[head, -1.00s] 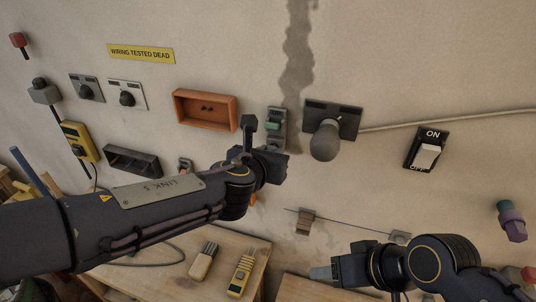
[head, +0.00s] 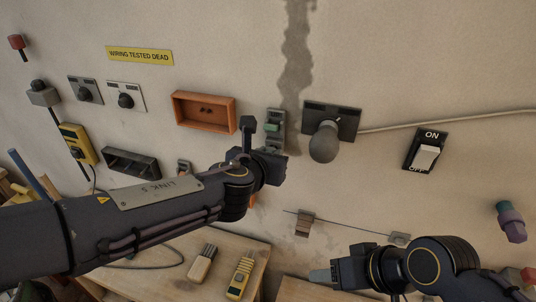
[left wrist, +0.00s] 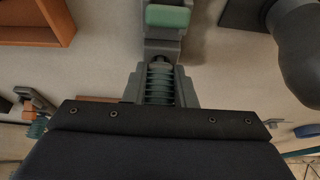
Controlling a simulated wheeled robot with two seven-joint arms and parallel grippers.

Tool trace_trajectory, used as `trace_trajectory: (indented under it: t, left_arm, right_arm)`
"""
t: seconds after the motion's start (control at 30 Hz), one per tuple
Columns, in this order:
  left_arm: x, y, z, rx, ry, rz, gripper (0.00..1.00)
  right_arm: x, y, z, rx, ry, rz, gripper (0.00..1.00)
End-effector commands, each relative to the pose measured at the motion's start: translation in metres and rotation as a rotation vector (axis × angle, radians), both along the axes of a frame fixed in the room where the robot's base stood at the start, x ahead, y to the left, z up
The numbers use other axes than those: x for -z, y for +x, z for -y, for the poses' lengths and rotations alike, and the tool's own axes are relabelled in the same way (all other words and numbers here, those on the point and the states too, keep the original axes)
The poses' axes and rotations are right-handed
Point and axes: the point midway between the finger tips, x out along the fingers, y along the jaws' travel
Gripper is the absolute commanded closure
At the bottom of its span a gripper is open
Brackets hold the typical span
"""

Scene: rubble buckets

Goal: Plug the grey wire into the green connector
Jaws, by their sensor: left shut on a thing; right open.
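The green connector (head: 275,124) is a grey wall-mounted block with a green part, left of the lamp; it also shows at the top of the left wrist view (left wrist: 168,17). My left gripper (head: 270,164) is just below it, close to the wall. In the left wrist view its fingers (left wrist: 160,88) are shut on a ribbed grey-green plug (left wrist: 160,82), likely the end of the grey wire. The plug's dark tip lies at the connector's lower edge; I cannot tell whether it is inserted. The wire is mostly hidden. My right gripper (head: 322,274) is open and empty, low and right of centre.
An orange box (head: 177,110) is on the wall left of the connector. A bulb lamp (head: 323,142) and an ON/OFF switch (head: 427,152) are to the right. A wooden bench (head: 155,285) with tools is below. The wall between switch and right gripper is mostly clear.

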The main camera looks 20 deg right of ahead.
Motion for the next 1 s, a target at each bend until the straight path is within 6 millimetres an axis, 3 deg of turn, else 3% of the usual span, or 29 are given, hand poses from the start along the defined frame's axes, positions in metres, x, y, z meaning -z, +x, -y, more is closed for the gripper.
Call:
trace_trajectory:
  t: [0.4, 0.43, 0.6, 1.0]
  left_arm:
    - [0.0001, 0.0026, 0.0018, 0.000, 0.001, -0.001, 1.00]
    - [0.0001, 0.0026, 0.0018, 0.000, 0.001, -0.001, 0.75]
    - [0.0002, 0.0026, 0.0019, 0.000, 0.001, -0.001, 0.52]
    - [-0.0044, -0.0046, -0.0027, 0.000, -0.002, 0.000, 0.51]
  right_arm:
    - [-0.0005, 0.0000, 0.0000, 0.000, 0.000, 0.000, 0.44]
    - [-0.0005, 0.0000, 0.0000, 0.000, 0.000, 0.000, 0.44]
    - [-0.0005, 0.0000, 0.0000, 0.000, 0.000, 0.000, 0.44]
    - [-0.0004, 0.0000, 0.0000, 0.000, 0.000, 0.000, 0.44]
